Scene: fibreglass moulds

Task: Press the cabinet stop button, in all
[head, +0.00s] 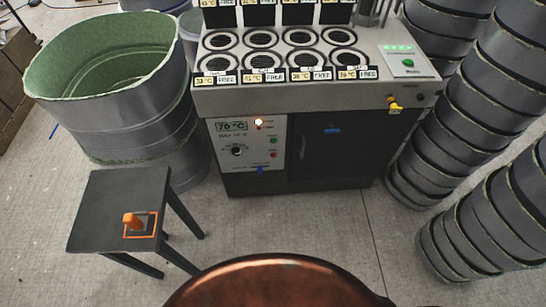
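The cabinet (335,150) stands at the back centre with a dark door and a pale control panel (230,160) on its left front. On the panel's right side are a green button (273,141) and below it a small red button (273,155); their labels are too small to read. The panel display (231,126) reads about 70 °C. A lamp (258,122) beside it glows. A dark knob (237,151) sits below the display. Neither of my grippers is in view, and nothing touches the panel.
A small dark stool (115,190) with an orange object (133,221) stands at front left. A large green-lined tub (100,60) is behind it. Stacked grey rings (440,130) stand at right. A copper rounded surface (280,285) fills the bottom centre. Floor before the cabinet is clear.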

